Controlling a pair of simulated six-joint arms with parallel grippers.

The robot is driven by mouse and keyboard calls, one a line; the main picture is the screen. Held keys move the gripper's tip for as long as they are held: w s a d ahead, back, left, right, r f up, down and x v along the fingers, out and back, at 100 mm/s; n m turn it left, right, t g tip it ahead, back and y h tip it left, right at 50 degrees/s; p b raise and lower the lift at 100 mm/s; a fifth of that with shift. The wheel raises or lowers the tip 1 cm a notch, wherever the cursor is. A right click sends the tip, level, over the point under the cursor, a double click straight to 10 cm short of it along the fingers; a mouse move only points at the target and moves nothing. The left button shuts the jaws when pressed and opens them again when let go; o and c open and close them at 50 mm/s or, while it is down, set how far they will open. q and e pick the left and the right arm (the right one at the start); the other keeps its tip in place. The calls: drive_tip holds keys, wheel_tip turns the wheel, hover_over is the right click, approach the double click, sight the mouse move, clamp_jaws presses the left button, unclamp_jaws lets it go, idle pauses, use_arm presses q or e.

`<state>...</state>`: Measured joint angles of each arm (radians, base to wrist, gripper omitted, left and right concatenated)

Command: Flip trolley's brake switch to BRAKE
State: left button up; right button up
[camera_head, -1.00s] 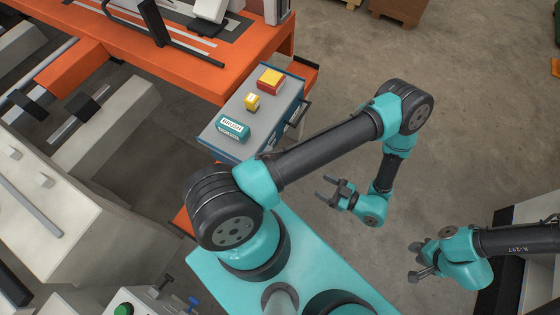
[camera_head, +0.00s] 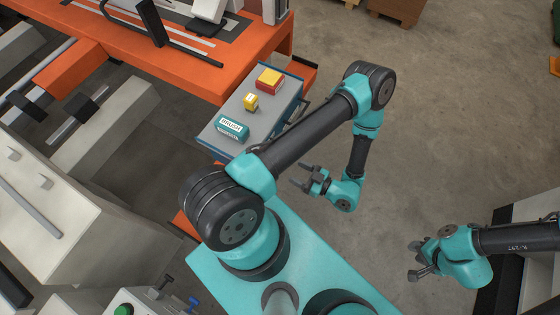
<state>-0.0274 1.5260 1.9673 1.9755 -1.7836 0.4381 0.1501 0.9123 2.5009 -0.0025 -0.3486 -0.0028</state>
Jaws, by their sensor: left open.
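A grey-topped trolley (camera_head: 262,122) with blue edges stands beside the orange bench, partly behind my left arm. A dark handle shows on its right side. I cannot make out a brake switch on it; its lower part is mostly hidden. My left gripper (camera_head: 298,175) is open and empty, over the floor to the right of the trolley's near end, apart from it. My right gripper (camera_head: 412,260) is at the lower right, far from the trolley; its fingers look spread, with nothing between them.
On the trolley top are a teal box (camera_head: 232,129) marked BRUSH, a small yellow block (camera_head: 251,102) and a red-and-yellow box (camera_head: 269,80). The orange bench (camera_head: 200,70) is behind. Pale machinery (camera_head: 60,240) fills the left. Floor right of the trolley is open.

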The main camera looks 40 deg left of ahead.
use_arm(q)
drive_tip(key=shift+x, duration=3.9)
drive_tip(key=shift+c, duration=0.3)
drive_tip(key=c, duration=0.9)
drive_tip(key=shift+d+r, duration=0.1)
drive_tip(key=r+h, duration=0.1)
drive_tip(key=h, duration=0.1)
drive_tip(key=r+t+h, duration=0.1)
drive_tip(key=h, duration=0.1)
drive_tip(key=shift+w+d+r+h, duration=0.1)
drive_tip(key=shift+d+h, duration=0.1)
drive_tip(key=shift+h, duration=0.2)
wheel_tip(320, 180, up, 2)
drive_tip(key=h, duration=0.2)
drive_tip(key=t+h, duration=0.1)
drive_tip(key=h, duration=0.2)
drive_tip(key=shift+a+r+t, duration=0.15)
drive_tip(key=shift+a+t, duration=0.05)
drive_tip(key=shift+t, duration=0.1)
drive_tip(key=o, duration=1)
drive_tip(key=shift+c, duration=0.2)
